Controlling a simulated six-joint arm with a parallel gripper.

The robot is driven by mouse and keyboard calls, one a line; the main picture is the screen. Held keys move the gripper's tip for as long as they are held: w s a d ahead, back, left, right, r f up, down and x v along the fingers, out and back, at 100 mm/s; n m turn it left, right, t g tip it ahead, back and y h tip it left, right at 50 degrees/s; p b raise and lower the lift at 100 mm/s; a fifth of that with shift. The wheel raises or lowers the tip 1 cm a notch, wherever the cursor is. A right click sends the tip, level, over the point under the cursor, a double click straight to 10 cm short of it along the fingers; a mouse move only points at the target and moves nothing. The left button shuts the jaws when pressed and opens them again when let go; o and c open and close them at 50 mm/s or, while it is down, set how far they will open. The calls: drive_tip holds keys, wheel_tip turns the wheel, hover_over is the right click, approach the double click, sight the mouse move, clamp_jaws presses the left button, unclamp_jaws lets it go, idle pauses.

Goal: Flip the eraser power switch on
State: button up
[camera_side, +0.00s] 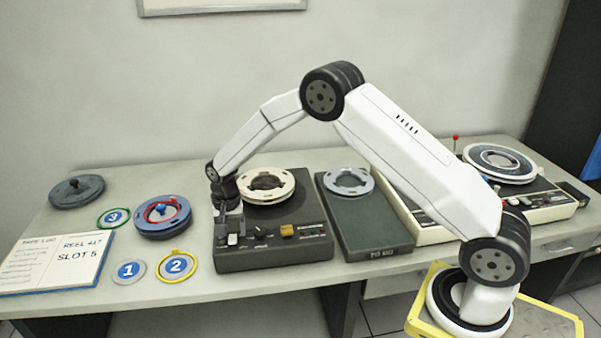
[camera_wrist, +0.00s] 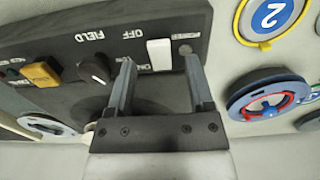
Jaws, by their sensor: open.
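The eraser is a dark grey box (camera_side: 275,258) with a cream reel (camera_side: 265,187) on its top; its panel (camera_wrist: 120,18) also shows in the wrist view. The white power switch (camera_wrist: 160,55) sits on the panel beside the word OFF. It also shows in the side view (camera_side: 232,240), just under my gripper (camera_side: 230,228). In the wrist view my gripper (camera_wrist: 160,66) is open and empty, with one fingertip on each side of the switch. I cannot tell whether a fingertip touches the switch or which way it is tipped.
A black knob (camera_wrist: 95,68) and an orange button (camera_wrist: 42,74) share the panel. A red-and-blue reel (camera_side: 163,216) and numbered rings (camera_side: 177,265) lie to the left. A dark green box (camera_side: 365,225) stands close on the right. An open log book (camera_side: 55,262) lies at far left.

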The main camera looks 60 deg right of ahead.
drive_tip(key=shift+f, duration=1)
clamp_jaws()
drive_tip(key=shift+t+h, duration=0.4)
unclamp_jaws()
drive_tip(key=shift+a, duration=0.1)
drive_tip(key=shift+r, duration=0.1)
